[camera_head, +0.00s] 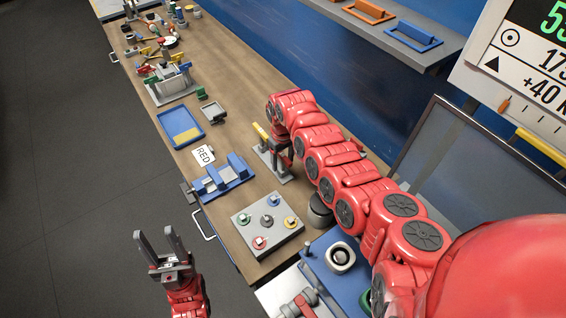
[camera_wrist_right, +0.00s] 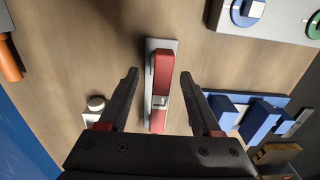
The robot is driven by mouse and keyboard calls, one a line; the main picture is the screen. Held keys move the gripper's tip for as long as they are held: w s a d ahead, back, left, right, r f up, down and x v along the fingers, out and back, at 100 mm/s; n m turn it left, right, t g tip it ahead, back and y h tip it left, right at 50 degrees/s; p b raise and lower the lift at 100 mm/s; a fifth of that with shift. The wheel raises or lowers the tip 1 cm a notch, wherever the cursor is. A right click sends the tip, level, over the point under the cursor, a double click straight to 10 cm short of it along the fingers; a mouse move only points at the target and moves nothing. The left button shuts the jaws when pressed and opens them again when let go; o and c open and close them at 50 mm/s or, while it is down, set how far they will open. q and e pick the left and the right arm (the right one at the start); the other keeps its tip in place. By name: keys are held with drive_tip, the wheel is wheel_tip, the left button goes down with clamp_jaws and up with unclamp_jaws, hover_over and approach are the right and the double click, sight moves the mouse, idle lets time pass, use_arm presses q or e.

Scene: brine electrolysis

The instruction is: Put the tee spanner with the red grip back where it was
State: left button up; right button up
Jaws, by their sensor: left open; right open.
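In the right wrist view a red bar (camera_wrist_right: 162,72) with a grey piece at its middle lies along a narrow grey plate (camera_wrist_right: 150,45). It may be the red grip of the tee spanner; its full shape is not clear. My right gripper (camera_wrist_right: 159,73) is open, one finger on each side of the bar, with gaps on both sides. In the head view my right arm hides most of this spot; a grey plate (camera_head: 265,158) shows beneath it. My left gripper (camera_head: 155,236) is open and empty, off the table's left edge over the floor.
A yellow bar (camera_head: 262,131) is beside my right wrist. A blue tray (camera_head: 172,118) and cluttered apparatus are farther along; the blue wall bounds the right.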

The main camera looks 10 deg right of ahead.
wheel_tip(320, 180, up, 9)
drive_tip(key=b, duration=0.4)
drive_tip(key=shift+r, duration=0.95)
